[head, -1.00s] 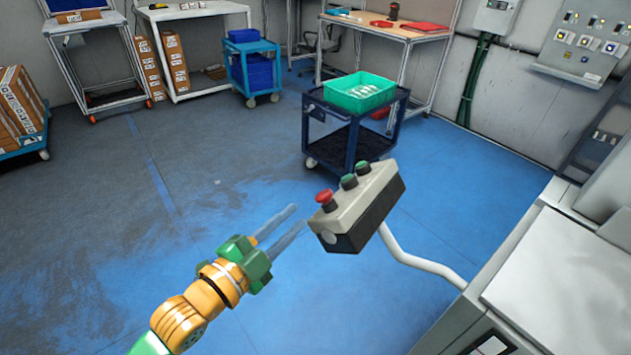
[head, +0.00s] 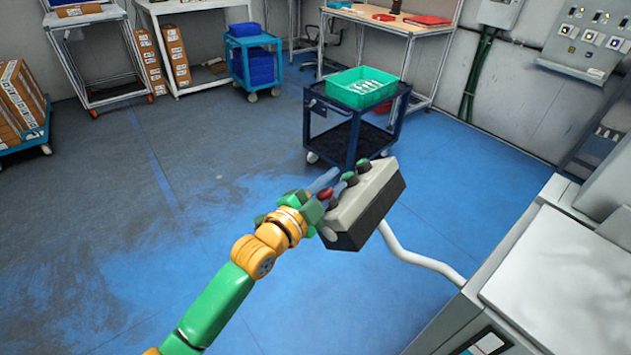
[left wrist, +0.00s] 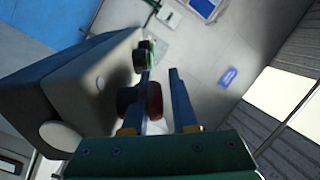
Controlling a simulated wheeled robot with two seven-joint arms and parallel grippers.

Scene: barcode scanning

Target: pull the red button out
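The red button (head: 325,195) is on the end of a grey control box (head: 365,205) nearest my left gripper. My left gripper (head: 334,182) is at the button, its blue-grey fingers reaching along the box's button face. In the left wrist view the red button (left wrist: 155,100) shows beside the left finger, which partly covers it. The right finger stands apart from it, with a gap between the fingers of my left gripper (left wrist: 162,72). I cannot tell whether the left finger touches the button. My right gripper is not in view.
A white bent pipe (head: 425,262) holds the box beside a white machine (head: 560,285). A dark cart with a green crate (head: 362,88) stands behind.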

